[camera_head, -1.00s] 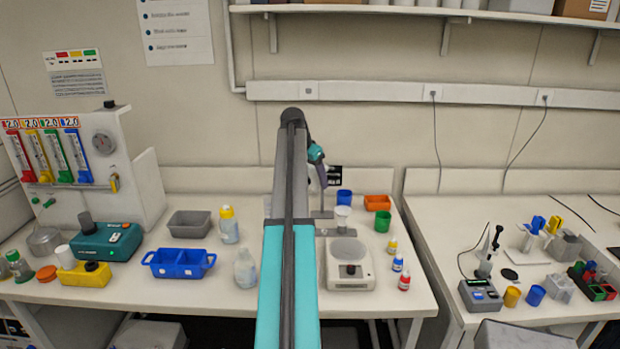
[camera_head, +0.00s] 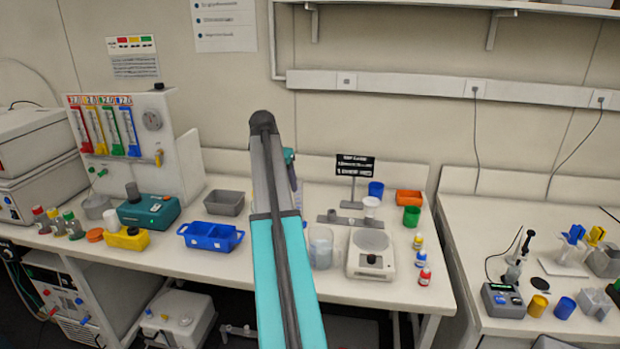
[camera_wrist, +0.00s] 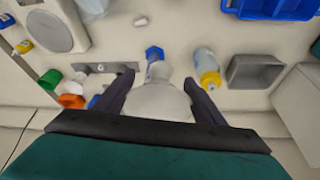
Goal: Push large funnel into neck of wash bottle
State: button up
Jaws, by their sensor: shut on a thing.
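My gripper (camera_wrist: 160,102) is shut on a whitish funnel (camera_wrist: 158,98). Its wide part is between the fingers and its narrow end points away from the wrist camera. A small blue thing (camera_wrist: 154,53) shows just beyond that end; I cannot tell whether they touch. A bottle with a yellow cap (camera_wrist: 207,76) stands on the bench, to the right of the funnel in the wrist view. The clear bottle seen earlier beside the blue tray is hidden behind my arm in the head view. The gripper is mostly hidden there too.
A clear beaker (camera_head: 320,247) stands beside the balance (camera_head: 370,262). A grey holder (camera_head: 340,219) carries a small white funnel (camera_head: 371,204). Grey (camera_head: 224,203) and blue trays (camera_head: 210,244) lie left.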

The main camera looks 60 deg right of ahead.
jog(key=w+a+f+n+t+b, duration=0.1)
jog(key=w+a+f+n, duration=0.3)
jog(key=a, duration=0.6)
jog(key=w+a+r+n+t+y+b, duration=0.1)
jog(key=w+a, duration=0.5)
jog(key=a, duration=0.3)
jog(key=w+a+f+n+t+b, duration=0.1)
jog(key=w+a+f+n, duration=0.3)
jog(key=a, duration=0.6)
jog(key=a+n+y+b, duration=0.1)
jog(key=a+n, duration=0.1)
jog(key=a, duration=0.9)
jog(key=w+a+f+n+y+b, duration=0.1)
jog(key=a+n, duration=0.1)
jog(key=a, duration=0.8)
jog(key=w+a+f+n+t+y+b, duration=0.1)
jog(key=a+n, duration=0.2)
jog(key=a, duration=0.8)
jog(key=shift+a+f+b, duration=0.2)
jog(key=shift+a+b, duration=0.15)
